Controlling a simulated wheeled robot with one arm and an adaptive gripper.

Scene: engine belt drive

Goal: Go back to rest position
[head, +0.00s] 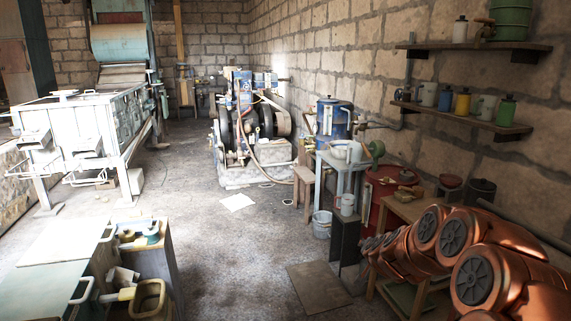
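My copper-coloured arm reaches in from the lower right corner, with several round dark joint covers along it. Its far, smaller end lies in front of the low wooden stand and beside the red drum. I cannot make out my gripper or its fingers at that end. The engine (243,112) stands at the back centre on a pale block, with dark wheels and blue parts. Its belt cannot be made out clearly.
A workbench (60,245) fills the lower left, with a yellowish bin (149,298) at its end. A white-framed machine (85,125) stands behind it. Wall shelves (470,120) hold cans at right. A blue tank (333,117) stands near the wall. The central floor is mostly clear.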

